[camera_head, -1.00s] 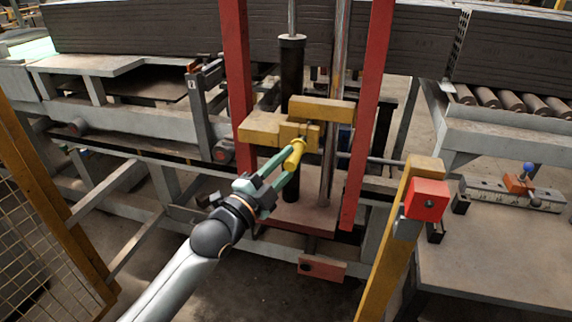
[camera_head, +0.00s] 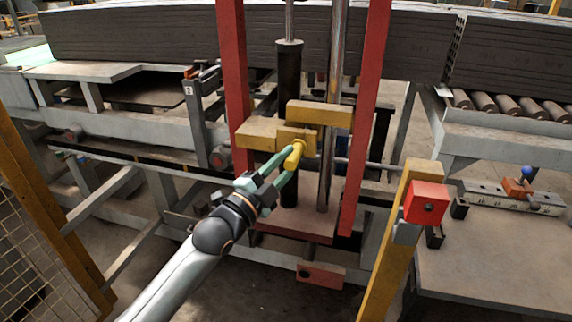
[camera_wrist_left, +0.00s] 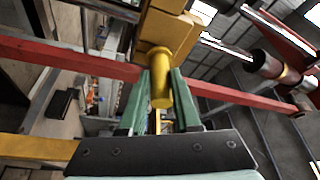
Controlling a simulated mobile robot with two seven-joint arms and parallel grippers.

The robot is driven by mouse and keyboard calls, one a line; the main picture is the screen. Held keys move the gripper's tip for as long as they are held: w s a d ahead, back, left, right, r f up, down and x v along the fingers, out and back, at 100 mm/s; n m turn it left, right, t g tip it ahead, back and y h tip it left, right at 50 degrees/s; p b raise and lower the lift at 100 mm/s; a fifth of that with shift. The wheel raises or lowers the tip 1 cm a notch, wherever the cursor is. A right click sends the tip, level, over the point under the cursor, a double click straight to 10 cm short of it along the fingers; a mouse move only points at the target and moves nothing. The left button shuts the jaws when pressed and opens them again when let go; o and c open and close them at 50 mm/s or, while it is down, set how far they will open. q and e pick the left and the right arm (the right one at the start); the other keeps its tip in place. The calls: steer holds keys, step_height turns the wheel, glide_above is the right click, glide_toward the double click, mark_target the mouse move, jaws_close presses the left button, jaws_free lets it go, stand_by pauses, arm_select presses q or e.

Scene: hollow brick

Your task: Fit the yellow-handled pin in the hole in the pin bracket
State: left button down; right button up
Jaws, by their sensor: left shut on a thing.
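The yellow-handled pin (camera_head: 294,156) is held between the green fingers of my left gripper (camera_head: 288,165). In the left wrist view the yellow handle (camera_wrist_left: 161,75) lies between the two green fingertips (camera_wrist_left: 161,85), with its wide collar at the far end. The yellow pin bracket (camera_head: 297,139) is mounted between two red posts, and the collar meets or nearly meets its face. The bracket also shows in the left wrist view (camera_wrist_left: 166,28). The hole and the pin's shaft are hidden, so I cannot tell how deep the pin sits. My right gripper is not in view.
Red posts (camera_head: 236,70) and (camera_head: 365,120) flank the bracket, with a dark cylinder (camera_head: 289,120) and a shiny rod behind. A yellow post with a red box (camera_head: 426,202) stands at the right. Open floor lies in front.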

arm_select(q)
steer(key=shift+w+d, duration=0.15)
steer(key=shift+w, duration=0.2)
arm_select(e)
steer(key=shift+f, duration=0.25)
arm_select(q)
steer(key=c, duration=0.6)
jaws_free()
steer(key=shift+o, duration=0.3)
steer(key=b+v, duration=0.1)
steer(key=v, duration=1.1)
steer(key=shift+s+a, duration=0.15)
steer(key=shift+a, duration=0.05)
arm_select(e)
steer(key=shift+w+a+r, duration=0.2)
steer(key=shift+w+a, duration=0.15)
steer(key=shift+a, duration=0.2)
